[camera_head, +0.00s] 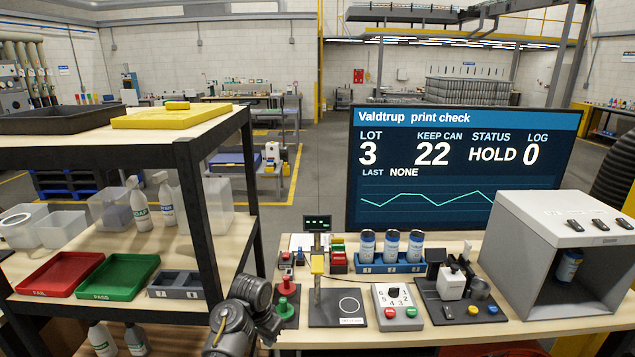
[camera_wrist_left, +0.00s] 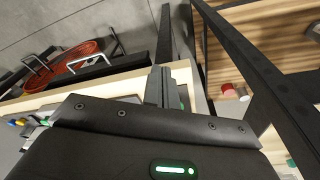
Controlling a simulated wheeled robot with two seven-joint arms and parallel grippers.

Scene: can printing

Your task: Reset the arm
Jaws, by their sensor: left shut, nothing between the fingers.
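My left arm comes in at the bottom of the head view, in front of the gap between the shelf and the workbench. My left gripper (camera_head: 270,328) is low at the bench's front left edge, dark and partly hidden behind its own wrist. In the left wrist view its fingers (camera_wrist_left: 166,88) are together with nothing between them. They are close to the pale bench edge (camera_wrist_left: 100,86) in that view; I cannot tell whether they touch it. My right gripper does not show.
The bench holds a can rack (camera_head: 389,268) with three cans, a button box (camera_head: 397,307), a grey booth (camera_head: 520,240) with a can (camera_head: 568,266) inside, and a screen (camera_head: 455,160) reading HOLD. The shelf (camera_head: 190,150) at left has red (camera_head: 60,273) and green (camera_head: 118,276) trays.

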